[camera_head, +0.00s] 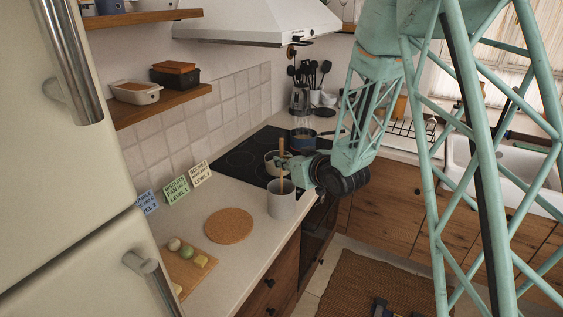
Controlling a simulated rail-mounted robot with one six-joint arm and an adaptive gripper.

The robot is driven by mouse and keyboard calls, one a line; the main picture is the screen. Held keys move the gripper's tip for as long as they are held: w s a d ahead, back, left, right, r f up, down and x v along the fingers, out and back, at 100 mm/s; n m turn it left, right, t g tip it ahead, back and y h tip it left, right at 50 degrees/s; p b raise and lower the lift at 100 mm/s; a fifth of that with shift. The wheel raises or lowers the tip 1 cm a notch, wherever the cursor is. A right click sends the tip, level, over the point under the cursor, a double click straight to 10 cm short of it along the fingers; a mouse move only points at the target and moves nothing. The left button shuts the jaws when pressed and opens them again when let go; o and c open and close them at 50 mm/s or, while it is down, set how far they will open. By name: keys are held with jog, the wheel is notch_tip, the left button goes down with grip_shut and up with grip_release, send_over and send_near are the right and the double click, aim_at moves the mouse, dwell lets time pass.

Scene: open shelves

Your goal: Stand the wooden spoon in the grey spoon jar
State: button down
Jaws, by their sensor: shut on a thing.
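The wooden spoon (281,147) is upright in my gripper (285,168), with its upper part showing above the fingers. The grey spoon jar (283,207) stands on the counter near its front edge. My gripper is shut on the spoon just above the jar's mouth. The spoon's lower part reaches down to the jar opening and seems to be inside it. Its lower end is hidden, so I cannot tell whether it touches the bottom.
A round cork mat (228,225) and a board with small food items (186,266) lie left of the jar. The black hob (240,160) with pots is behind. A wooden shelf (160,106) hangs above the left counter. A fridge (75,150) stands at left.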

jog(key=c, duration=2.7)
grip_release()
jog(key=shift+s, duration=0.1)
jog(key=shift+v, duration=6)
jog(key=shift+d, duration=0.1)
